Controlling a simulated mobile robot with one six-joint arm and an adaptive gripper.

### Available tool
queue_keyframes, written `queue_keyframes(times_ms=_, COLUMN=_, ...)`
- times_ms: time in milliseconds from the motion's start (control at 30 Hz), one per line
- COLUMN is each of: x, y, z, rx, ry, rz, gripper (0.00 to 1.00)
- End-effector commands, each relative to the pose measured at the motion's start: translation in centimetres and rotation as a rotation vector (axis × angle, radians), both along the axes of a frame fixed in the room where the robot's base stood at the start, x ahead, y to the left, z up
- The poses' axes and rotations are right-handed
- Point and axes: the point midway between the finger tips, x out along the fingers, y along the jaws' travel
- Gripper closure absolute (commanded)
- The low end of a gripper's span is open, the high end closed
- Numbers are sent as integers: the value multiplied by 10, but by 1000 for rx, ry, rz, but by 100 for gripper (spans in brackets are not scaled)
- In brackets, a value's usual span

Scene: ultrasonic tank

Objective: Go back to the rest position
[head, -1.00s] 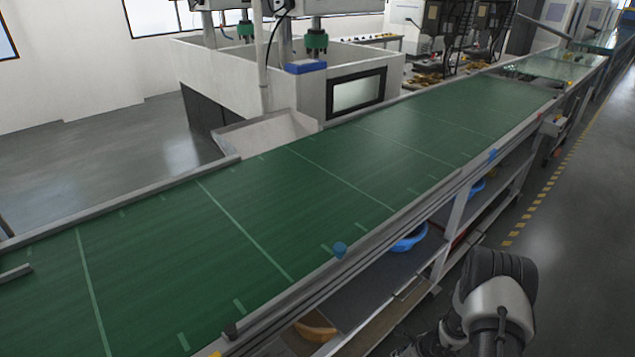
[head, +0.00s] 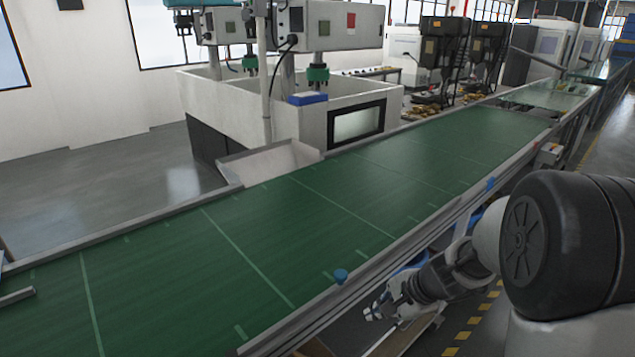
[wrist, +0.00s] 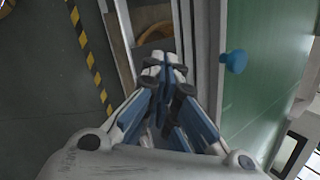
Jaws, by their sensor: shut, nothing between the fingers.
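My gripper (head: 377,308) shows at the lower middle of the head view, beside the near edge of the green conveyor table (head: 270,228). In the wrist view my gripper (wrist: 164,68) has its blue and grey fingers together, with nothing held between them. It hangs over the side of the table, between the table's metal edge and the floor. My arm reaches in from the right of the head view.
A blue item (head: 490,184) sits farther along the rail. Yellow-black floor tape (head: 470,328) marks the aisle.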

Motion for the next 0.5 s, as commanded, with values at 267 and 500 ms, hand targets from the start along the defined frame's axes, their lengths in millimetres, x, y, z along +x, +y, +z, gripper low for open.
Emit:
queue_keyframes(times_ms=267, x=-97, y=36, z=108, rx=-237, ry=-158, rz=453, gripper=100)
queue_keyframes(times_ms=500, x=-194, y=33, z=151, rx=-497, ry=-244, rz=784, gripper=100)
